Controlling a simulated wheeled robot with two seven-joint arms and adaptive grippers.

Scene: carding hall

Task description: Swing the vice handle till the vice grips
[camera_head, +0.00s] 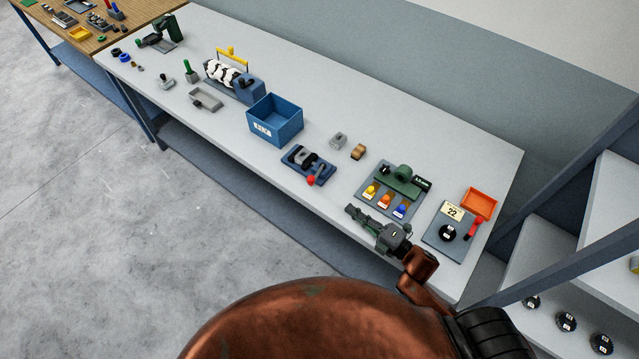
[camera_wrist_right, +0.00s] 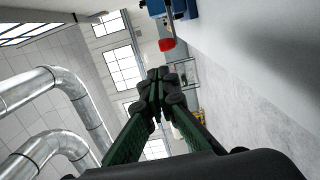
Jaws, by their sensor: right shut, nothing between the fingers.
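The vice (camera_head: 296,153) is a small blue base with grey jaws near the front edge of the long grey table. Its handle ends in a red knob (camera_head: 311,181) that points toward the front edge. My right gripper (camera_head: 352,210) is shut and empty, to the right of the red knob and apart from it. In the right wrist view the closed fingertips (camera_wrist_right: 157,76) lie below the red knob (camera_wrist_right: 167,44), with part of the blue vice (camera_wrist_right: 184,8) at the top edge. Whether anything sits between the vice jaws is too small to tell. My left gripper is out of view.
A blue bin (camera_head: 290,109) stands left of the vice. A grey block (camera_head: 338,140) and a brown block (camera_head: 358,152) lie behind it to the right. A green machine with coloured knobs (camera_head: 404,174) and a panel reading 22 (camera_head: 439,241) are farther right.

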